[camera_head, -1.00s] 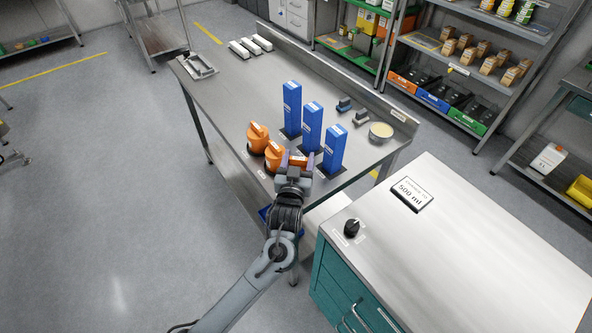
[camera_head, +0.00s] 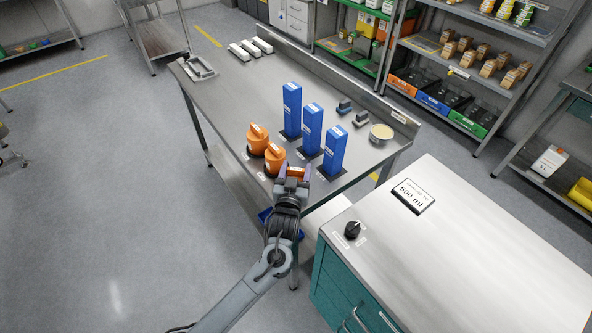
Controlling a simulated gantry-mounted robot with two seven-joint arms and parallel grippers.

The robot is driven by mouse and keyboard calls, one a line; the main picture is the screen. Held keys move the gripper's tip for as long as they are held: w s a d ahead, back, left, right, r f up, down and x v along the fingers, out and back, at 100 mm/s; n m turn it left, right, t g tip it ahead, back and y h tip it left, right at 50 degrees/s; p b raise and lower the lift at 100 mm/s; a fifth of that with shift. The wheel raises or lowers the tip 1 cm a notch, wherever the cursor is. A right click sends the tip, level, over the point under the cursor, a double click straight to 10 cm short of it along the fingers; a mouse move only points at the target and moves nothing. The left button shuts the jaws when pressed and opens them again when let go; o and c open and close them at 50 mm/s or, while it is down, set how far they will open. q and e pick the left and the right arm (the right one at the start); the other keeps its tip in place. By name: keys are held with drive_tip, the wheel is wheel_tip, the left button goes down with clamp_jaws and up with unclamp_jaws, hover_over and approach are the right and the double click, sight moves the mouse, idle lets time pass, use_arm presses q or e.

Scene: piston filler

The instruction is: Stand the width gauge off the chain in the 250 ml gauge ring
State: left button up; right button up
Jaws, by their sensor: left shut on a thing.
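Two orange pieces with raised grips stand on the steel table, one at the back (camera_head: 257,139) and one in front of it (camera_head: 274,158). My left gripper (camera_head: 294,174) is at the table's near edge, shut on a third orange piece (camera_head: 297,171), whose top shows between the jaws. The jaws and wrist hide its lower part and whatever is under it. Three tall blue blocks (camera_head: 291,110) (camera_head: 311,130) (camera_head: 334,150) stand upright on dark bases to the right. I cannot tell which piece is the width gauge, nor read the 250 ml mark. My right gripper is not in view.
A round dish (camera_head: 381,133) and two small dark-topped blocks (camera_head: 344,106) lie behind the blue blocks. White bars (camera_head: 250,48) and a metal frame (camera_head: 199,70) lie at the far left. A cabinet with a 500 ml sign (camera_head: 411,195) and a black knob (camera_head: 352,229) stands at right.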

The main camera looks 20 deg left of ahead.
use_arm(q)
drive_tip(key=o, duration=1.5)
drive_tip(key=shift+r, duration=0.2)
drive_tip(key=shift+s+f, duration=0.1)
drive_tip(key=shift+s, duration=0.25)
drive_tip(key=s+f+m+g+h, duration=0.1)
drive_tip(key=s+g, duration=0.3)
drive_tip(key=s, duration=0.9)
drive_tip(key=s+a+f+m+g+h+p, duration=0.1)
drive_tip(key=s+f+g, duration=0.3)
drive_tip(key=s, duration=0.9)
drive_tip(key=s+a+f+m+g+h+p, duration=0.1)
drive_tip(key=s+g, duration=0.5)
drive_tip(key=s, duration=0.8)
wheel_tip(320, 180, down, 2)
drive_tip(key=shift+f+m+h, duration=0.2)
drive_tip(key=shift+m+h, duration=0.1)
drive_tip(key=shift+m, duration=0.3)
